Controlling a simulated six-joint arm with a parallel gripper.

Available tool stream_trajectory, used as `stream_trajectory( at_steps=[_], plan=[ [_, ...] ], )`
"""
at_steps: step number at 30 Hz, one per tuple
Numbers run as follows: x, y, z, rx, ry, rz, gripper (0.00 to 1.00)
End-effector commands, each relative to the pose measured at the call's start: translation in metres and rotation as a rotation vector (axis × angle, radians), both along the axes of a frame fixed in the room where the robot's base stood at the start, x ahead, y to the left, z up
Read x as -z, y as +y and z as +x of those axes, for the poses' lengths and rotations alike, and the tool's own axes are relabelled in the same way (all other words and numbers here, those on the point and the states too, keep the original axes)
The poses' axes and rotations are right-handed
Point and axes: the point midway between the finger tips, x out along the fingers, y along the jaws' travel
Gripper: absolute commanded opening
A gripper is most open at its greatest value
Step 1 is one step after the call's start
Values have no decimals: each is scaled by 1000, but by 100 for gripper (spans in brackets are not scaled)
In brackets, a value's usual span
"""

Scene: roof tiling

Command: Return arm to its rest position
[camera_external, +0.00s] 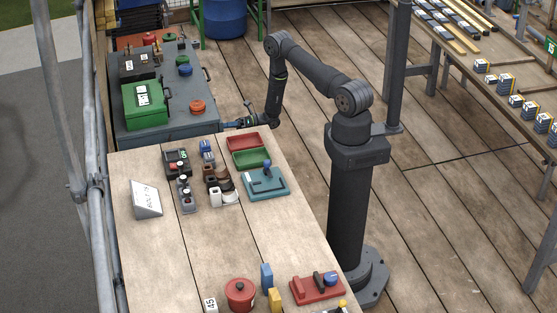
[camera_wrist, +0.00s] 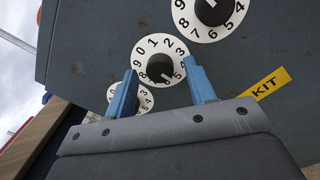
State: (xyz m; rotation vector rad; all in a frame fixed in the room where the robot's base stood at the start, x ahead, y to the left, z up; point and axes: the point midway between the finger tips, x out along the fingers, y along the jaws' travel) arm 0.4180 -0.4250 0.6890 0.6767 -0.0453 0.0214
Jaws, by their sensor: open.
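My arm stretches left from its column, bent at the elbow, with my gripper (camera_external: 236,123) low beside the end of the grey-blue chest (camera_external: 190,105). In the wrist view, my gripper (camera_wrist: 164,84) has its two blue fingers apart, with nothing between them that I can see held. A white number dial (camera_wrist: 160,46) with a black knob shows ahead, just beyond the fingertips. I cannot tell whether the fingers touch it. A second dial (camera_wrist: 211,12) is above right, and a third dial (camera_wrist: 146,100) is partly hidden behind the left finger.
A yellow KIT label (camera_wrist: 266,83) is on the chest face. The wooden bench (camera_external: 200,255) lies close below my gripper, with red and green trays (camera_external: 248,142), a teal fixture (camera_external: 277,183) and small parts. A green case (camera_external: 145,106) sits on the chest. Open floor lies behind my arm.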

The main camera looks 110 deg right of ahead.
Motion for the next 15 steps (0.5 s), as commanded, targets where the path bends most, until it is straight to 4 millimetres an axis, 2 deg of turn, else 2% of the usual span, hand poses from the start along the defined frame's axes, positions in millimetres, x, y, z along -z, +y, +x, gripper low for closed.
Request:
stream_trajectory(
  at_steps=[15],
  plan=[
    [0, -1, 0, 0, 1, -416, 50]
  ],
)
